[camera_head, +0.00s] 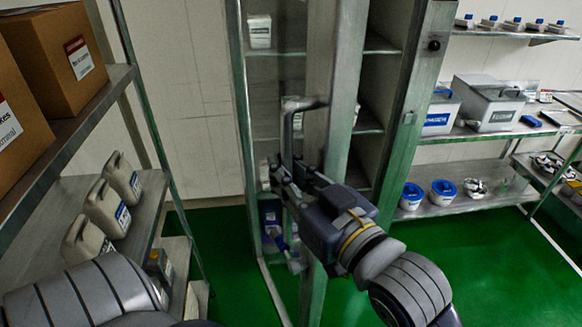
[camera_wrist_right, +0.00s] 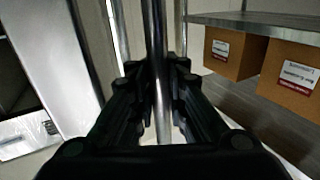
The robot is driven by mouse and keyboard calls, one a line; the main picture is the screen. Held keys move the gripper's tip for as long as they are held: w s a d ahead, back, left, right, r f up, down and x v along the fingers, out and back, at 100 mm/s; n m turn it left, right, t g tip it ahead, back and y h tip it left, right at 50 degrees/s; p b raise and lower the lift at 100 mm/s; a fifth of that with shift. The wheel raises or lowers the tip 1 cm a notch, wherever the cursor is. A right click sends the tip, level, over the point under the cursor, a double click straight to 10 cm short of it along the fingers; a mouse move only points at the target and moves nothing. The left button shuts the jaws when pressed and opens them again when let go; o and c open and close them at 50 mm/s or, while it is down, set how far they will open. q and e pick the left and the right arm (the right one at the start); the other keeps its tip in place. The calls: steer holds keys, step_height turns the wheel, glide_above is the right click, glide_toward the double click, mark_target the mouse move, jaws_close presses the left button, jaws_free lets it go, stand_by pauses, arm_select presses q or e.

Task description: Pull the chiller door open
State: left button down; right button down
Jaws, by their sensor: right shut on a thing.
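The chiller is a tall metal cabinet with shelves inside. Its glass-paned door (camera_head: 318,75) stands ajar, with the cabinet interior (camera_head: 377,88) showing to the right of the door's edge. The door handle (camera_head: 289,135) is a vertical metal bar on the door. My right gripper (camera_head: 275,175) is at the handle's lower part. In the right wrist view, the handle bar (camera_wrist_right: 155,50) runs between the fingers of my right gripper (camera_wrist_right: 157,85), which are shut on it. My left gripper is not in view; only a part of my left arm shows at the lower left.
A rack (camera_head: 95,112) with cardboard boxes (camera_head: 62,58) and several jugs (camera_head: 103,207) stands at the left. Wall shelves (camera_head: 480,203) with white tubs stand at the right. The green floor (camera_head: 440,268) is clear at the right front.

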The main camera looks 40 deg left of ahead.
steer(key=shift+s+f, duration=0.1)
steer(key=shift+f, duration=0.1)
steer(key=c, duration=1.8)
jaws_free()
steer(key=shift+d, duration=0.1)
steer(key=shift+c, duration=0.2)
steer(key=shift+s+d+r, duration=0.1)
steer(key=shift+d+r, duration=0.1)
steer(key=shift+d, duration=0.05)
steer(key=v, duration=1.2)
